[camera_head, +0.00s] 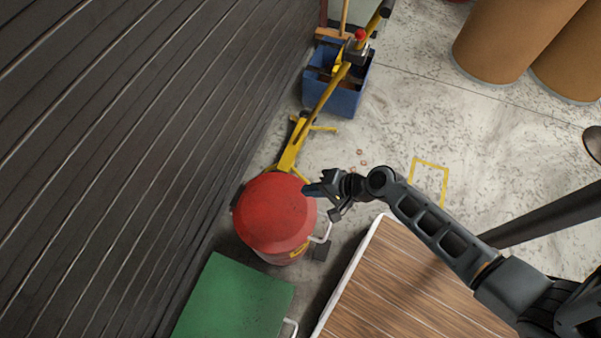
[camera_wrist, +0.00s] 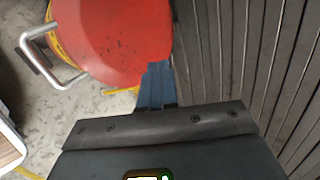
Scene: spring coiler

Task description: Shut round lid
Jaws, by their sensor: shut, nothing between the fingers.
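No gap under the lid's edge can be made out. In the wrist view the lid (camera_wrist: 115,35) fills the upper middle. My gripper (camera_head: 306,190) is at the lid's upper right edge in the head view, its fingers shut and empty. In the wrist view the blue fingertips (camera_wrist: 157,72) overlap the lid's edge; I cannot tell whether they touch it.
A green box (camera_head: 235,300) stands below the can. A wood-topped table (camera_head: 400,285) is to the right. A yellow stand (camera_head: 293,150) and a blue bin (camera_head: 335,92) stand above. Brown drums (camera_head: 500,40) are far right. The ribbed wall (camera_head: 120,130) closes off the left.

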